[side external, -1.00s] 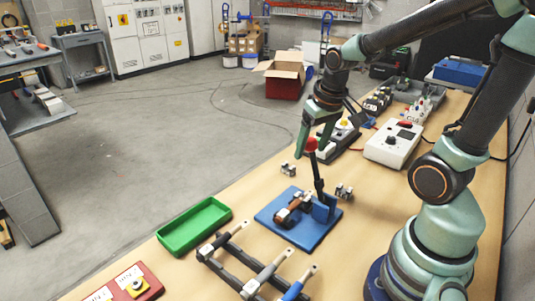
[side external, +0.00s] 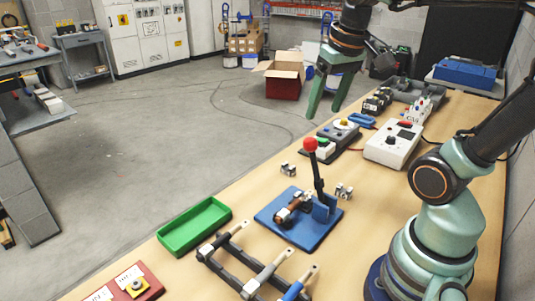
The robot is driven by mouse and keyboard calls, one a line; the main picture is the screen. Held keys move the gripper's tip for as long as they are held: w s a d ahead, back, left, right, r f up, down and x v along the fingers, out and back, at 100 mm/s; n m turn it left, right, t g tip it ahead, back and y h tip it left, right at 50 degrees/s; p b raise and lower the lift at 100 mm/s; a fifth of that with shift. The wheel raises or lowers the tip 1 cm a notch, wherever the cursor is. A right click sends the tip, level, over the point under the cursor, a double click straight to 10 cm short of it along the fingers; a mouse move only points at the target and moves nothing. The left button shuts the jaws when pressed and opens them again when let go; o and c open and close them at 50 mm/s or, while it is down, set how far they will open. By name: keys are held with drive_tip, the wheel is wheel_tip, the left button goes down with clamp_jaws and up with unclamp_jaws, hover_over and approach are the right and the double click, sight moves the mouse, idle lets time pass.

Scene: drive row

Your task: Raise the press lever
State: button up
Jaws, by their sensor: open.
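The press lever (side external: 317,174) stands nearly upright on a blue base plate (side external: 285,227), with a red ball knob (side external: 310,144) at its top. A brown and grey part (side external: 291,209) lies on the plate beside the lever's foot. My gripper (side external: 324,112) is above and beyond the lever, with its two green fingers spread and pointing down. Nothing is between the fingers, and they are apart from the knob.
A green tray (side external: 194,226) and a rack of handled tools (side external: 258,265) are near the plate. Small metal pieces (side external: 288,169) lie beside it. A button box (side external: 338,135) and a white control box (side external: 394,146) stand farther back.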

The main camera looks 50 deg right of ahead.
drive_tip(key=shift+s+r, duration=0.1)
drive_tip(key=shift+r, duration=0.2)
drive_tip(key=shift+w+r, duration=0.1)
drive_tip(key=shift+w, duration=0.1)
drive_tip(key=c, duration=0.9)
drive_tip(key=w+g, duration=0.1)
drive_tip(key=w, duration=0.1)
drive_tip(key=w+r+g, duration=0.1)
drive_tip(key=w, duration=0.1)
drive_tip(key=w+d+r, duration=0.1)
drive_tip(key=w, duration=0.1)
drive_tip(key=shift+w+d+r+n+g+y, duration=0.1)
drive_tip(key=shift+w+r+n+g+y, duration=0.15)
drive_tip(key=shift+n+g+y, duration=0.15)
clamp_jaws()
drive_tip(key=w+f+g, duration=0.2)
drive_tip(key=w+g, duration=0.1)
drive_tip(key=w, duration=0.3)
drive_tip(key=s+f+n, duration=0.1)
drive_tip(key=s+f, duration=0.4)
drive_tip(key=f, duration=0.5)
drive_tip(key=shift+s+y, duration=0.3)
drive_tip(key=shift+y, duration=0.1)
